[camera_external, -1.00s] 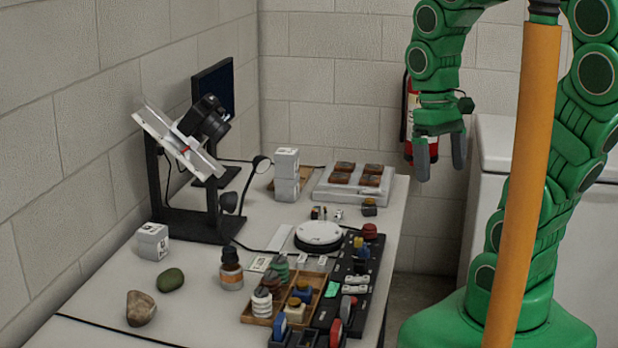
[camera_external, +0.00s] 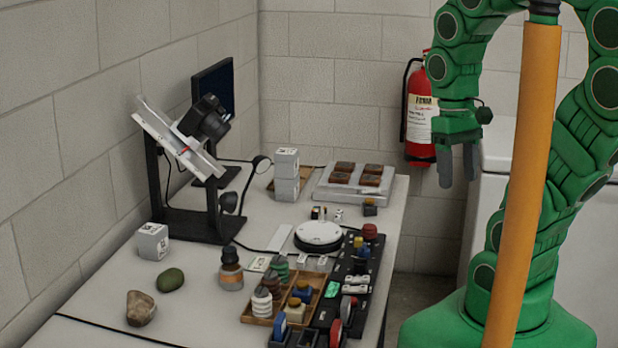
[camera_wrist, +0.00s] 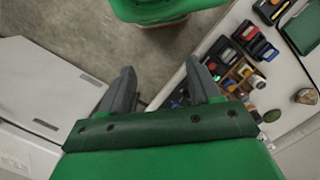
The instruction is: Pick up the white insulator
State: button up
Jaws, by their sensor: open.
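My gripper (camera_external: 458,168) is open and empty, fingers down, high up and to the right of the table, well away from the insulator. In the wrist view, my gripper (camera_wrist: 160,76) has its two grey fingers spread over the floor beside the table edge.
A black strip (camera_external: 352,262) with knobs and a white round disc (camera_external: 318,234) are close by. A camera stand (camera_external: 187,222) stands behind. A fire extinguisher (camera_external: 420,120) hangs on the wall.

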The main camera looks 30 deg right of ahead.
jog(key=w+a+f+m+g+y, duration=0.2)
jog(key=w+a+f+y, duration=0.25)
jog(key=w+a, duration=0.35)
jog(key=w+a+f+m+g+y, duration=0.1)
jog(key=w+a+f+m+y, duration=0.2)
jog(key=w+a+f, duration=0.5)
jog(key=m+y, duration=0.6)
jog(key=m, duration=0.3)
send_near(262, 289)
jog(key=shift+a+r+t+h, duration=0.15)
jog(key=shift+r+t+h, duration=0.1)
jog(key=shift+t, duration=0.05)
jog(key=shift+x, duration=1.5)
jog(key=x, duration=0.3)
jog(key=shift+s+r, duration=0.1)
jog(key=shift+s, duration=0.2)
jog(key=shift+x, duration=0.9)
